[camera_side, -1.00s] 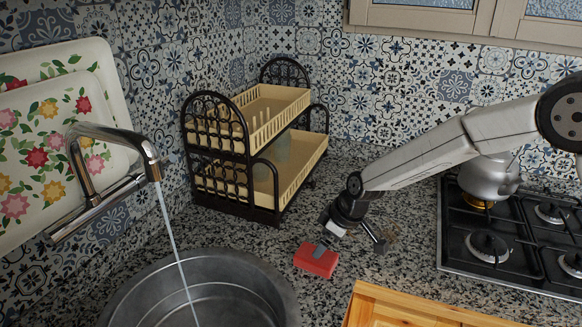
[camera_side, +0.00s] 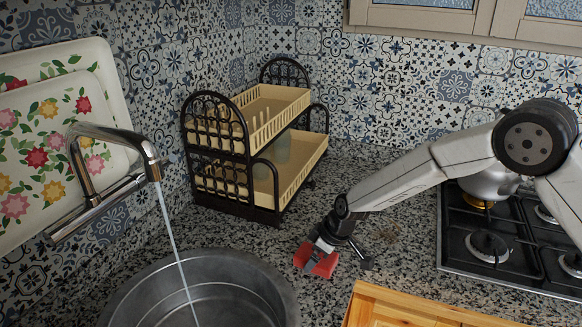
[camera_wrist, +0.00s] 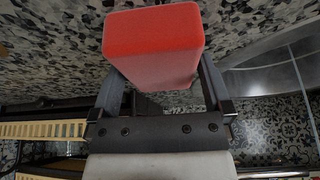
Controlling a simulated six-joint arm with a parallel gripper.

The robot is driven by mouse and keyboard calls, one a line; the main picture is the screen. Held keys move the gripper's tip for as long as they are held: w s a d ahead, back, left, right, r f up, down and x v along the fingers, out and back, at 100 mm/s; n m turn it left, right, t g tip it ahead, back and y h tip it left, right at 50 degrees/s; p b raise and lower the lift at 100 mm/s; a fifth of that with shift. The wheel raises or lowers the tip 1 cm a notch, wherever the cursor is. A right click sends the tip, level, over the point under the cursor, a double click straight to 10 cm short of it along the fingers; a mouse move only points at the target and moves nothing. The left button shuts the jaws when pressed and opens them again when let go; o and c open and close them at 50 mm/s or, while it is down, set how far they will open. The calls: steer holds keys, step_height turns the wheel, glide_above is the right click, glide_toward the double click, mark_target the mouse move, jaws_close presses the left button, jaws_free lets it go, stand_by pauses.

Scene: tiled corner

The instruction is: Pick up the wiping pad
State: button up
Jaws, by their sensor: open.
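The wiping pad (camera_side: 325,265) is a red block on the speckled counter, between the sink and the wooden board. My gripper (camera_side: 316,258) is down at the pad, and its fingers cover part of it in the side view. In the wrist view the pad (camera_wrist: 153,40) fills the top middle, with the fingers of my gripper (camera_wrist: 160,88) on its left and right sides. The jaws are open around the pad. I cannot tell whether either finger touches it.
The round metal sink (camera_side: 270,272) with running water from the tap (camera_side: 110,145) lies to the left. A dark dish rack (camera_side: 262,212) stands behind. A wooden board (camera_side: 420,308) is at the front right, and a stove (camera_side: 455,235) with a kettle (camera_side: 485,184) is at the right.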

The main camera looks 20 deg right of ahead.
steer(key=shift+w+a+f, duration=0.1)
steer(key=shift+f, duration=0.25)
steer(key=shift+f, duration=0.25)
stand_by(0.7)
steer(key=c, duration=0.9)
steer(key=shift+r, duration=0.15)
steer(key=shift+r, duration=0.5)
steer(key=r, duration=0.2)
steer(key=shift+s+r, duration=0.2)
steer(key=shift+r, duration=0.2)
steer(key=s+r, duration=0.2)
steer(key=s+d+r, duration=0.1)
steer(key=s+r, duration=0.1)
steer(key=r, duration=0.1)
steer(key=shift+d, duration=0.15)
steer(key=s+d+r, duration=0.2)
steer(key=s+r, duration=0.2)
steer(key=s, duration=0.5)
steer(key=shift+d+r, duration=0.2)
steer(key=shift+d, duration=0.15)
